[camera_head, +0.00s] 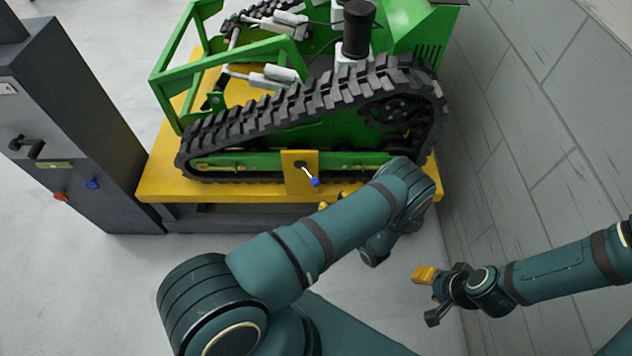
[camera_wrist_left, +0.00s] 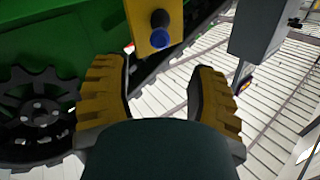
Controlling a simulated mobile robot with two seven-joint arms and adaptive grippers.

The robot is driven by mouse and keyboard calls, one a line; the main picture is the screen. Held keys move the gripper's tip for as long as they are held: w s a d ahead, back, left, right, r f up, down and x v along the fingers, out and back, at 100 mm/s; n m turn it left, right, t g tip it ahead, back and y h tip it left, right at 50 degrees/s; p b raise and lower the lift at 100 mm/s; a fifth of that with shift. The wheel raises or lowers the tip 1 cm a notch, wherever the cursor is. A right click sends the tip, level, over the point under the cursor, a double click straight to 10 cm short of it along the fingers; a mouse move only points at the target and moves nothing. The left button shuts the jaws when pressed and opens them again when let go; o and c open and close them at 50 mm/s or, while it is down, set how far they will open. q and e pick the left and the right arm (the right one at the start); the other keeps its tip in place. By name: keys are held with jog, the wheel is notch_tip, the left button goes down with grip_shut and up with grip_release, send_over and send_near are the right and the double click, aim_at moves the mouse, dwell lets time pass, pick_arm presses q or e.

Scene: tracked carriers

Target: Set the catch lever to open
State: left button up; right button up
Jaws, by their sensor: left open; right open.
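A small lever with a blue knob (camera_head: 315,182) is mounted on a yellow plate (camera_head: 291,183) at the side of the green tracked carrier. Its pale shaft slants down to the right from a dark pivot. In the left wrist view the blue knob (camera_wrist_left: 157,38) shows at the top, ahead of the fingers and between their lines. My left gripper (camera_wrist_left: 163,88) is open and empty, apart from the knob. In the head view its yellow fingertips (camera_head: 335,199) show just right of the lever, partly hidden by my arm. My right gripper (camera_head: 429,295) is open and empty at the lower right.
The green carrier (camera_head: 340,135) with its black track stands on a yellow platform (camera_head: 160,182). A dark grey cabinet (camera_head: 80,110) at the left bears a black handle (camera_head: 27,146) and red and blue knobs. A grey panelled wall (camera_head: 540,90) bounds the right. The floor in front is clear.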

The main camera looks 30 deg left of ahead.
aim_at(318, 184)
pick_arm(q)
jog(key=x, duration=0.9)
jog(key=shift+w+a+b, duration=0.15)
jog(key=shift+a+b, duration=0.05)
jog(key=shift+b, duration=0.2)
grip_shut()
